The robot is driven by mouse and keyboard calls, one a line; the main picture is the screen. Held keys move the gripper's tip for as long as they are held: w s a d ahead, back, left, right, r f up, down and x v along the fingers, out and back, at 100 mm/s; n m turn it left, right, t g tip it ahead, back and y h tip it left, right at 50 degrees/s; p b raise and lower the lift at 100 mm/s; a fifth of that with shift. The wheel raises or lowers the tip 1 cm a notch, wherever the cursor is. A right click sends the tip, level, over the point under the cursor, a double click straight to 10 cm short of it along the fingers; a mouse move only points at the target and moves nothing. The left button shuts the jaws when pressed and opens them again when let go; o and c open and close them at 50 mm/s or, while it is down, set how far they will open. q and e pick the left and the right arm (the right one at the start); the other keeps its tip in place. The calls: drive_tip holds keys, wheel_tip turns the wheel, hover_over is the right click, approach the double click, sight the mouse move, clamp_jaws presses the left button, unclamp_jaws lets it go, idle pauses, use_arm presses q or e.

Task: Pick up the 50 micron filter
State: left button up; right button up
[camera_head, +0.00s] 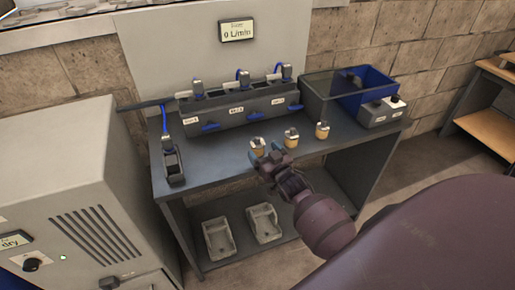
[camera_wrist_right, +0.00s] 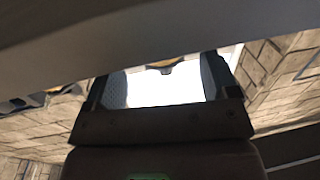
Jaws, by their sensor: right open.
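Three small tan filters with grey tops stand in a row near the front of the grey table: a left one (camera_head: 258,144), a middle one (camera_head: 291,138) and a right one (camera_head: 322,130). Their micron markings are too small to read, so I cannot tell which is the 50 micron filter. My right gripper (camera_head: 267,155) is open, right at the left filter's near side and partly covering it. In the right wrist view the two fingers stand apart, with a sliver of a tan thing (camera_wrist_right: 170,62) showing between them. My left gripper is out of view.
A grey housing row (camera_head: 240,109) with labels and blue levers stands at the back. A blue bin (camera_head: 375,79) and a small labelled box (camera_head: 383,112) are at the right. A dark holder (camera_head: 173,163) stands left. Two pale trays (camera_head: 265,224) lie on the lower shelf.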

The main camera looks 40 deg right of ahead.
sight(261, 149)
drive_tip(key=w, duration=0.3)
drive_tip(key=shift+w, duration=0.3)
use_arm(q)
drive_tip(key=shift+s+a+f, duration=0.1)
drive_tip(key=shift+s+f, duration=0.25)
use_arm(e)
drive_tip(key=shift+w+d, duration=0.1)
drive_tip(key=shift+w, duration=0.25)
drive_tip(key=c, duration=1)
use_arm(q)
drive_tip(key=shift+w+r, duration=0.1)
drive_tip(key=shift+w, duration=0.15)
use_arm(e)
drive_tip(key=shift+r, duration=0.1)
